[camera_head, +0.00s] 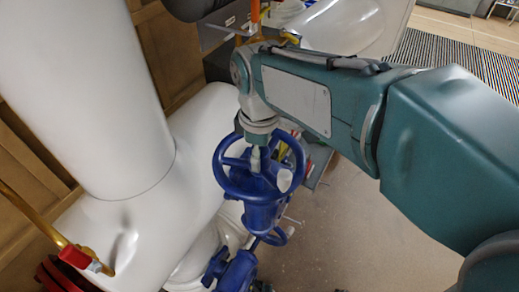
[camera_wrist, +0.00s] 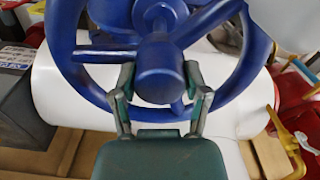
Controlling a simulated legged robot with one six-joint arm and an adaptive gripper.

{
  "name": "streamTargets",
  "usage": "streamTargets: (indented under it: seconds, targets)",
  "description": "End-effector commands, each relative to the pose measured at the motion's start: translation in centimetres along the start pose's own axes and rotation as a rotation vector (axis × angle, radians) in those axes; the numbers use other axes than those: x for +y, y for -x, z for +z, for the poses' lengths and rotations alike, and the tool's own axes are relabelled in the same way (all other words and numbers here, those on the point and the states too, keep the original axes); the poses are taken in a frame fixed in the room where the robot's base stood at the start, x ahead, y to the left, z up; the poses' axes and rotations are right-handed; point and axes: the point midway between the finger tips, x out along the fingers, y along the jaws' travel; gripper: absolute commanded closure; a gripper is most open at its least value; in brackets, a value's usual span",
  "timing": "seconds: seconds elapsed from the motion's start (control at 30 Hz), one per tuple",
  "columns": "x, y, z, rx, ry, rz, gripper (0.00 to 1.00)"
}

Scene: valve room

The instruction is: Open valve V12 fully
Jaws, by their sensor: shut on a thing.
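A blue handwheel (camera_head: 221,176) sits on a blue valve body (camera_head: 262,216) in the head view. In the wrist view the wheel's rim (camera_wrist: 65,40) and spokes surround a round blue hub (camera_wrist: 159,66). My gripper (camera_wrist: 158,74) has one finger on each side of this hub and is shut on it, inside the rim. In the head view my gripper (camera_head: 257,158) reaches down to the wheel's middle, and the fingers are small there. I cannot read a V12 tag in either view.
A thick white pipe (camera_head: 85,80) stands at the left. A red-handled brass-coloured rod (camera_head: 72,257) is at lower left. More blue valve parts (camera_head: 232,272) sit below the wheel. Yellow (camera_wrist: 292,145) and red parts show at right in the wrist view. Grey floor (camera_head: 345,235) is open at right.

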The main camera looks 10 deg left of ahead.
Motion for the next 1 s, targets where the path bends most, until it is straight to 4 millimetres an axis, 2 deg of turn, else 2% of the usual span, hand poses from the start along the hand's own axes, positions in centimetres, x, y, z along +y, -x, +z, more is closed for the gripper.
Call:
streamTargets:
  seconds: [0.5, 0.63, 0.97, 1.0]
  targets:
    - [-0.05, -0.02, -0.03, 0.001, 0.563, -0.001, 0.94]
    - [-0.04, -0.01, -0.03, 0.001, 0.624, -0.001, 0.93]
    - [-0.02, 0.02, -0.02, 0.001, 0.623, 0.000, 0.94]
    - [-0.02, 0.02, -0.02, 0.001, 0.623, 0.000, 0.22]
